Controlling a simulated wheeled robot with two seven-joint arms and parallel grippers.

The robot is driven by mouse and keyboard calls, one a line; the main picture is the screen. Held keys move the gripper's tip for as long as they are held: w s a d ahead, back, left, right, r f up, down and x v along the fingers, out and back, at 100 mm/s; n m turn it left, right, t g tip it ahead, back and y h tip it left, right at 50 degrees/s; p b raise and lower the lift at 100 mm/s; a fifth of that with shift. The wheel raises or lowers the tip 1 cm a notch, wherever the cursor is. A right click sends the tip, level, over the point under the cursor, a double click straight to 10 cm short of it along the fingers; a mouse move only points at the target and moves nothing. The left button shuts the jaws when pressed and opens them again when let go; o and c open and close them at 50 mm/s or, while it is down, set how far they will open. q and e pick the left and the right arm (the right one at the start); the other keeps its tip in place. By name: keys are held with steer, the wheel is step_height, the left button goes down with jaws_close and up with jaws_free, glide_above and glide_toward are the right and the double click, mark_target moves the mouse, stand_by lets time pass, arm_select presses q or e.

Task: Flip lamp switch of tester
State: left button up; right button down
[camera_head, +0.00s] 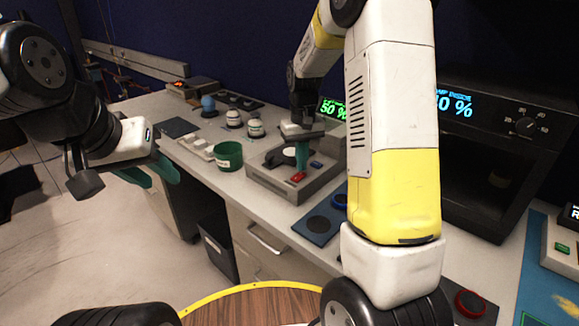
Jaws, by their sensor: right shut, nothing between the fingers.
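The tester (290,192) is a grey box on the counter at the middle of the head view, with a green-lit display (333,109) reading 50 % behind it. A red switch (298,177) sits at its front and a blue switch (316,164) to the right; I cannot tell which is the lamp switch. My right gripper (302,168) is shut and empty, teal fingers pointing down just above or at the red switch; contact cannot be told. My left gripper (152,175) is open and empty, left of the counter's front edge.
A green cup (228,156), small domed items (255,128) and a white block row (197,146) stand left of the tester. A blue pad (318,226) lies in front of it. A black oven-like cabinet (495,150) stands at right. My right arm hides part of the counter.

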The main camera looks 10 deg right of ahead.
mark_target(301, 173)
steer(key=shift+f, duration=0.8)
stand_by(0.4)
steer(key=shift+r, duration=3.55)
steer(key=s+a+r+t+y, duration=0.1)
steer(key=s+r+t, duration=0.2)
steer(key=s, duration=0.9)
steer(key=s+a+r+m+t+y, duration=0.1)
steer(key=s+r+t, duration=0.2)
steer(key=s+r, duration=0.4)
steer(key=shift+s+r, duration=0.25)
steer(key=shift+s, duration=2.35)
